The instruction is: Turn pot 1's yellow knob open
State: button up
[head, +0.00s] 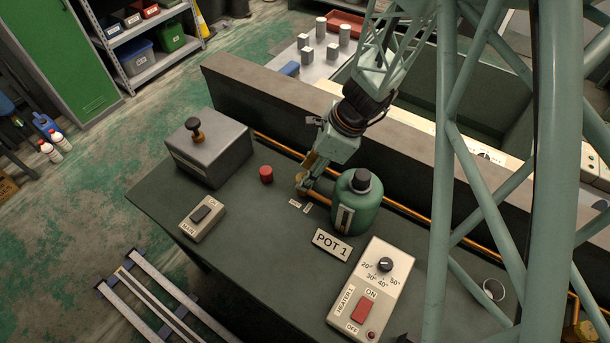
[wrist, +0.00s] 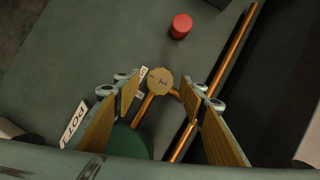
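Pot 1 is a green rounded vessel with a black cap (head: 362,180); its green body (head: 366,217) stands on the bench behind the "POT 1" sign (head: 332,243). In the head view my gripper (head: 305,183) points down just left of the pot, at a copper pipe. In the wrist view the round yellow knob (wrist: 160,82) lies between the yellow-padded fingertips of my gripper (wrist: 162,86). Narrow gaps show on both sides of the knob, so the fingers look open around it. In the head view the knob is mostly hidden by the gripper.
A red cylinder (head: 266,174) stands left of my gripper. A grey box with a black-topped knob (head: 212,150), a main switch box (head: 203,218) and the heater 1 panel (head: 372,290) sit on the bench. A raised wall (head: 270,105) runs behind, with a copper pipe along it.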

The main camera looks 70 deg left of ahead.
jog(key=shift+x, duration=0.75)
jog(key=c, duration=0.8)
jog(key=shift+c, duration=0.2)
